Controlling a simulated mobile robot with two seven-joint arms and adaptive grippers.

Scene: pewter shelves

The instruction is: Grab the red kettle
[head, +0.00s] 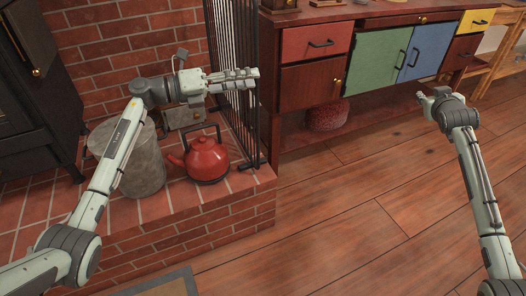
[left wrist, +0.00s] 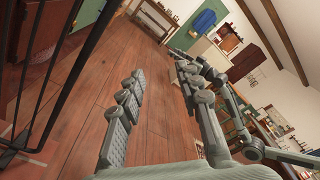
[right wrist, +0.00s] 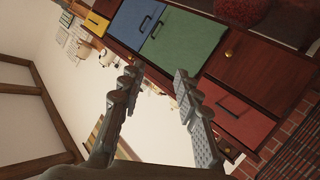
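The red kettle (head: 207,160) stands upright on the brick hearth ledge in the head view, its spout to the left and its dark handle arched on top. My left gripper (head: 245,79) is above and slightly right of the kettle, apart from it, with its fingers pointing right. In the left wrist view its fingers (left wrist: 160,74) are spread with nothing between them. My right gripper (head: 433,98) is far to the right, over the wooden floor, near the cabinet. In the right wrist view its fingers (right wrist: 156,76) are apart and empty. The kettle shows in neither wrist view.
A grey cylinder (head: 140,172) stands left of the kettle, partly behind my left arm. A black metal screen (head: 243,125) rises just right of the kettle. A dark stove (head: 30,100) is at left. A cabinet with coloured doors (head: 375,62) stands behind. The floor (head: 350,215) is open.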

